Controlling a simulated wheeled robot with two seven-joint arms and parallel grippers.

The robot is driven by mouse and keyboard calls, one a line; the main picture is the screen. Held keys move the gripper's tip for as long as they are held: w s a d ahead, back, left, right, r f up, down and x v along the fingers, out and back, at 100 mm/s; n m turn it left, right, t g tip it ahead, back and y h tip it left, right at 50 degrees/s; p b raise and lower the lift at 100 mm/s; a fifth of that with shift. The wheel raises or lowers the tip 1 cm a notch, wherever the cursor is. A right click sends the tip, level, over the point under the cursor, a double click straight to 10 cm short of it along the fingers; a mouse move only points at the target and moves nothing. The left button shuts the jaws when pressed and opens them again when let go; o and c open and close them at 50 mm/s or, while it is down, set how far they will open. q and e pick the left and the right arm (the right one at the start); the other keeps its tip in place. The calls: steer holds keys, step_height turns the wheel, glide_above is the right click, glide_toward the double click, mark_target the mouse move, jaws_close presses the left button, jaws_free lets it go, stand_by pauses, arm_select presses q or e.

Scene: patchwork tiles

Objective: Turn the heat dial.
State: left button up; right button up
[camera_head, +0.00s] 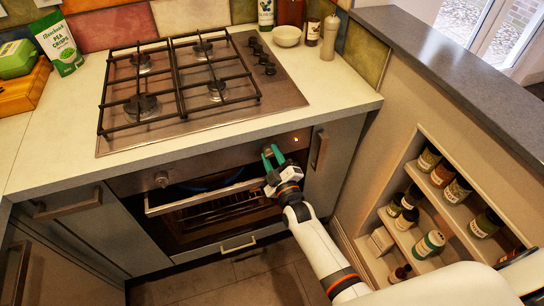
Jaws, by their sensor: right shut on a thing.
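The oven front (215,165) is a steel panel below the worktop. One round dial (161,178) shows at its left end. A small lit orange light (296,140) shows at its right end. My right gripper (272,154), with green fingers, reaches up to the right part of this panel. It is shut on the heat dial there, and the fingers hide that dial almost fully. My left gripper is not in view.
The oven door handle (205,195) juts out just below the panel, close to my right gripper. A gas hob (180,80) lies in the worktop above. Shelves with several jars (430,200) stand right of my arm. The floor (230,285) in front is clear.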

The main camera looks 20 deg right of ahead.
steer(key=m+h, duration=0.1)
steer(key=m, duration=0.6)
steer(key=shift+a+f, duration=0.1)
steer(key=m+p, duration=0.1)
steer(key=m, duration=0.3)
steer(key=shift+h, duration=0.4)
steer(key=m, duration=0.4)
steer(key=shift+g+h, duration=0.3)
steer(key=m+p, duration=0.1)
steer(key=m, duration=0.5)
steer(key=shift+m+g, duration=0.3)
steer(key=m, duration=0.6)
steer(key=shift+g, duration=0.3)
steer(key=shift+r+m, duration=0.2)
steer(key=shift+m, duration=0.2)
steer(key=o, duration=1)
steer(key=shift+c, duration=0.2)
